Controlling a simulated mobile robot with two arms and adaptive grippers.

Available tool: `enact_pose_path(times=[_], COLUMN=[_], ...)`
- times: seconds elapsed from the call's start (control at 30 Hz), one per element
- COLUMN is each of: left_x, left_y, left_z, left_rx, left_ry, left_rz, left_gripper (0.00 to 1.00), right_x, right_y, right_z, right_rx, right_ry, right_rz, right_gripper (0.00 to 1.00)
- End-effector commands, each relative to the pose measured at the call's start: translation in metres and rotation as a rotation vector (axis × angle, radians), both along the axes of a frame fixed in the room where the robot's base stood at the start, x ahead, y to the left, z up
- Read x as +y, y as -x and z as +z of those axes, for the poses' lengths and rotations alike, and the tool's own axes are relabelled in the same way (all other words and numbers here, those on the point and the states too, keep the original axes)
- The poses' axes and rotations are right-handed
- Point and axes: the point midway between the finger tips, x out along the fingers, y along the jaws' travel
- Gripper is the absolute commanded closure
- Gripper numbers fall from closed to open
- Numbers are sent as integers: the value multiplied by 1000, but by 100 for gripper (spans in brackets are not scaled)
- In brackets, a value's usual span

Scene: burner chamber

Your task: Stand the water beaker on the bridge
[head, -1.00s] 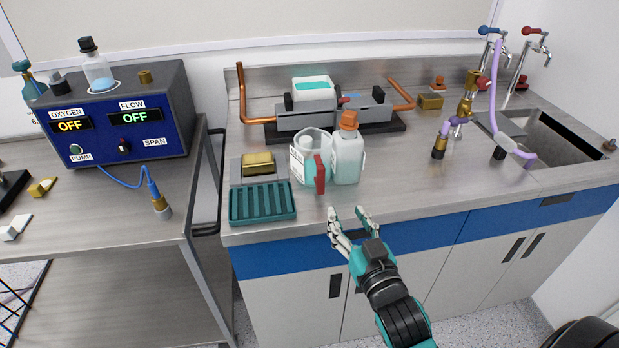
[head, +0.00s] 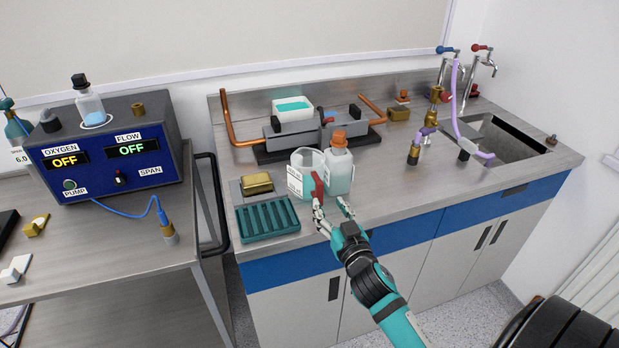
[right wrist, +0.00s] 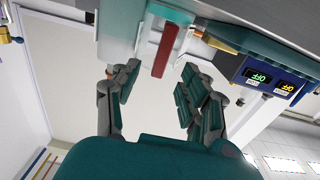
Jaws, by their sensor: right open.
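The water beaker (head: 298,178) is a clear vessel with a white label and a red handle (head: 318,186). It stands upright near the counter's front edge, left of the orange-capped bottle. My right gripper (head: 332,208) is open just in front of the handle. In the right wrist view the handle (right wrist: 166,50) shows between and beyond the spread fingers of the gripper (right wrist: 158,84); contact cannot be told. A grey apparatus (head: 290,138) with copper pipes stands behind and bears a white tub; I cannot tell which part is the bridge. My left gripper is out of view.
The orange-capped bottle (head: 341,172) stands close against the beaker's right side. A teal rack (head: 268,220) and a brass block (head: 257,183) are to its left. Purple-hosed brass fittings (head: 414,152) and a sink (head: 505,140) are at right. The counter between bottle and fittings is clear.

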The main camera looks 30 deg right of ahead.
Motion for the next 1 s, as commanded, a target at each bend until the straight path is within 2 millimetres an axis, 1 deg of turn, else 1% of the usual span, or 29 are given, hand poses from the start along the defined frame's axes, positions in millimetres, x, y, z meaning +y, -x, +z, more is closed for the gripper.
enact_pose_path(times=[0.03, 0.2, 0.27, 0.43, 0.53, 0.67, 0.87, 1.0], left_x=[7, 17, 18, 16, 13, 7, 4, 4], left_y=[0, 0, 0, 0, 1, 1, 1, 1], left_z=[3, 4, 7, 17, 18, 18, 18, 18], left_rx=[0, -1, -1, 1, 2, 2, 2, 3], left_ry=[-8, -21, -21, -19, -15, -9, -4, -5], left_rz=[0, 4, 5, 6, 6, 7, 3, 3], left_gripper=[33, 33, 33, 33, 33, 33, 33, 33], right_x=[-1, -4, -5, -9, -12, -14, -14, -14], right_y=[-7, -17, -22, -47, -60, -67, -67, -67], right_z=[1, 1, 2, 6, 4, 3, 2, 2], right_rx=[0, 0, 0, 0, 0, 0, 0, 0], right_ry=[1, -1, 0, 1, 0, -1, -1, -1], right_rz=[0, 0, 0, 0, -1, 0, 0, 0], right_gripper=[56, 56, 56, 56, 56, 56, 56, 73])
